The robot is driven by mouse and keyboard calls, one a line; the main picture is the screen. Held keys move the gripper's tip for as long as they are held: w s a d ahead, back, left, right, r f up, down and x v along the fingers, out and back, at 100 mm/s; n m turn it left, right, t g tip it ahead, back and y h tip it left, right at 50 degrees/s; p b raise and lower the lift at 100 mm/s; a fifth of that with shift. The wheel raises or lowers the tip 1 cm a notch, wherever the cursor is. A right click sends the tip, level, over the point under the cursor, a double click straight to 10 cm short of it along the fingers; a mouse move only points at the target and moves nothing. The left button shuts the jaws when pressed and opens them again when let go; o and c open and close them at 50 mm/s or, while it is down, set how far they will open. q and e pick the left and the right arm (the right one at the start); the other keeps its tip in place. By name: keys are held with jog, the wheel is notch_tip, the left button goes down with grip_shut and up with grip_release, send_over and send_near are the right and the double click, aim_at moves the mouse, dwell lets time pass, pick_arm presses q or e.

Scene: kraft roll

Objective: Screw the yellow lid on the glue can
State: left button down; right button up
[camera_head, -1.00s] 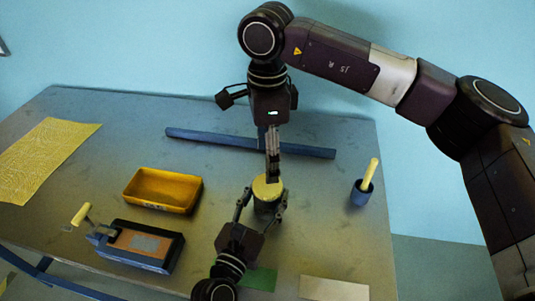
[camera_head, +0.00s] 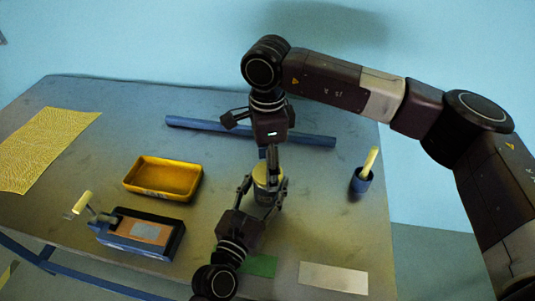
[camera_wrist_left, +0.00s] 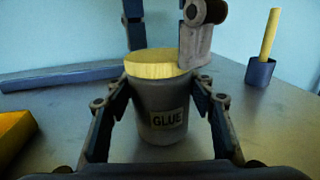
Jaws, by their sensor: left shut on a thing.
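The grey glue can (camera_wrist_left: 160,115) stands upright on the table, its GLUE label facing the left wrist camera. My left gripper (camera_head: 262,190) reaches in from the table's front and is shut on the can, one finger on each side. The yellow lid (camera_wrist_left: 155,63) sits on top of the can and looks level; how tightly it is seated cannot be told. It also shows in the head view (camera_head: 262,176). My right gripper (camera_head: 270,165) comes down from above with its fingers at the lid, one at the right edge and one behind; whether they press on it is unclear.
A yellow tray (camera_head: 165,192) and a blue-framed block with a yellow-handled tool (camera_head: 140,235) lie left of the can. A blue bar (camera_head: 200,129) lies behind. A blue cup with a yellow stick (camera_head: 361,182) stands right. Green (camera_head: 260,265) and pale (camera_head: 333,278) flat pieces lie in front.

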jog(key=shift+f, duration=0.3)
jog(key=shift+c, duration=0.6)
jog(key=c, duration=1.1)
jog(key=o, duration=1.4)
notch_tip(320, 180, up, 12)
pick_arm(q)
jog(key=c, duration=0.8)
grip_release()
